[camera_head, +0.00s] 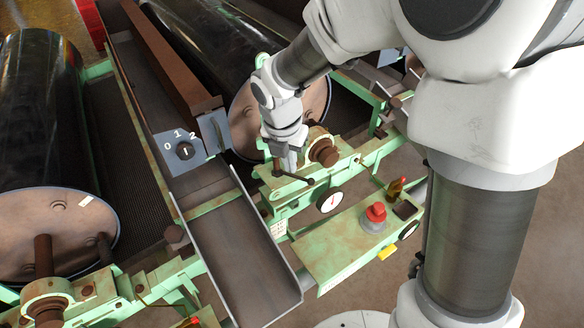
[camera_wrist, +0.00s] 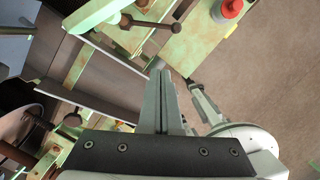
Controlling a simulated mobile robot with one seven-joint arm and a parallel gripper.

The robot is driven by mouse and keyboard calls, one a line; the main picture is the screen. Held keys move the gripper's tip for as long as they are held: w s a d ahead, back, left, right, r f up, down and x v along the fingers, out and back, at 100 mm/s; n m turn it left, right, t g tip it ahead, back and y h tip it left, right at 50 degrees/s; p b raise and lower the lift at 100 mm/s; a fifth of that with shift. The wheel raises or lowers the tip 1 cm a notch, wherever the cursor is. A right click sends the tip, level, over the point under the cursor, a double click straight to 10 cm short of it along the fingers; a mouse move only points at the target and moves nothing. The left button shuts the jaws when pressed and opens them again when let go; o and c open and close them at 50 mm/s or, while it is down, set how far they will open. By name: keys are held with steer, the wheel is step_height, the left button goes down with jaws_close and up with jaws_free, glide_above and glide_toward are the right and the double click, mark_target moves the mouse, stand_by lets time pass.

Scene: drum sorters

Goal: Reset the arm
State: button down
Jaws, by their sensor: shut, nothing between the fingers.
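My gripper (camera_head: 291,166) hangs at the end of my arm in the head view, above the green machine frame between the dial panel and the red button. It points down, and its fingers are close together with nothing between them. In the wrist view, the closed fingers (camera_wrist: 163,95) stick up from the dark mount, over the edge of the green frame and the floor. From the head view I cannot tell whether the fingertips touch the lever behind them.
A grey panel with a rotary dial (camera_head: 184,151) stands left of my gripper. A red button (camera_head: 375,213) and a round gauge (camera_head: 331,200) are at right. A metal chute (camera_head: 240,255) slopes forward. Large dark drums (camera_head: 45,110) lie behind. Bare floor (camera_wrist: 265,75) is at right.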

steer(key=shift+r, duration=0.35)
steer(key=s+d+r+m+t, duration=0.1)
steer(key=s+d+r+m, duration=0.3)
steer(key=m, duration=0.6)
steer(key=s+d+r+m+t, duration=0.1)
steer(key=s+d+r+m, duration=0.4)
steer(key=s+m, duration=0.3)
steer(key=s+d+r+m+t+y, duration=0.1)
steer(key=s+d+r+m, duration=0.4)
steer(key=m, duration=0.8)
steer(key=shift+s+d+r, duration=0.25)
steer(key=shift+s+r, duration=0.05)
steer(key=shift+s, duration=0.3)
steer(key=shift+a, duration=0.15)
